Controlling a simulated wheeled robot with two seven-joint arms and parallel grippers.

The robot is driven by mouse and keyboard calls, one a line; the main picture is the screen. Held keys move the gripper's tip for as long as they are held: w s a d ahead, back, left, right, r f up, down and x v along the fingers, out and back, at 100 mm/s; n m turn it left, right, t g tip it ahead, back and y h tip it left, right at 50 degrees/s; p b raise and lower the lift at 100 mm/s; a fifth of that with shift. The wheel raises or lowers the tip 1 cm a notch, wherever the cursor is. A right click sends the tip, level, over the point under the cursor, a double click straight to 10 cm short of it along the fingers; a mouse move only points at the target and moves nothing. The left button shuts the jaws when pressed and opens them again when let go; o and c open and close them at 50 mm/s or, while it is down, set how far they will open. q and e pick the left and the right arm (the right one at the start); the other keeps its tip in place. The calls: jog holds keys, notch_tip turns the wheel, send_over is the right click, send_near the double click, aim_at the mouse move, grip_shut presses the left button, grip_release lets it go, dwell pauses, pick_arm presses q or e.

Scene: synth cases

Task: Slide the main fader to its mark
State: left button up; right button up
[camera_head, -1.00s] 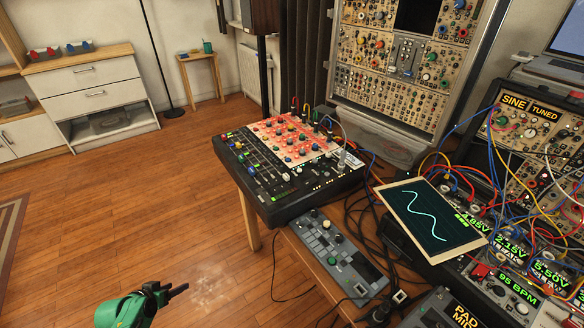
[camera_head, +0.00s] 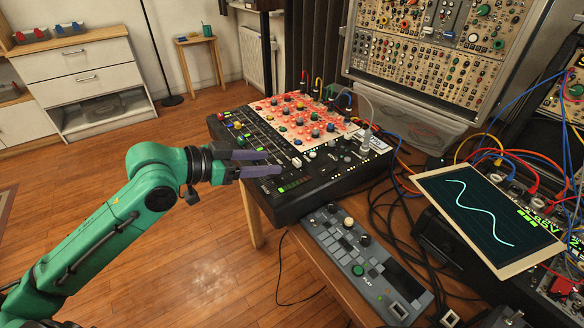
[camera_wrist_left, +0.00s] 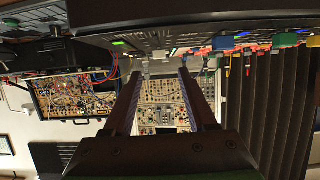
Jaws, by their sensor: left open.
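The mixer (camera_head: 300,193) is a dark console with a red and white knob panel, at the table's left end in the head view. Thin fader slots (camera_head: 262,135) run along its left part. A pale cap (camera_head: 297,162) stands near its front edge; I cannot tell for certain that it is the main fader, and I cannot make out the mark. My left gripper (camera_head: 274,163) is open, its fingers over the mixer's front left, pointing at the pale cap and just short of it. In the left wrist view the fingers (camera_wrist_left: 158,78) are apart, with the mixer upside down above them.
A grey pad controller (camera_head: 350,255) lies in front of the mixer. A tablet with a wave trace (camera_head: 480,215) and loose cables are to the right. A modular rack (camera_head: 425,65) stands behind. Colourful knobs and patch plugs stick up from the mixer.

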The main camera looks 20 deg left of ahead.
aim_at(296, 161)
pick_arm(q)
jog(key=x, duration=0.8)
jog(key=shift+r, duration=0.15)
grip_shut()
dwell(1.1)
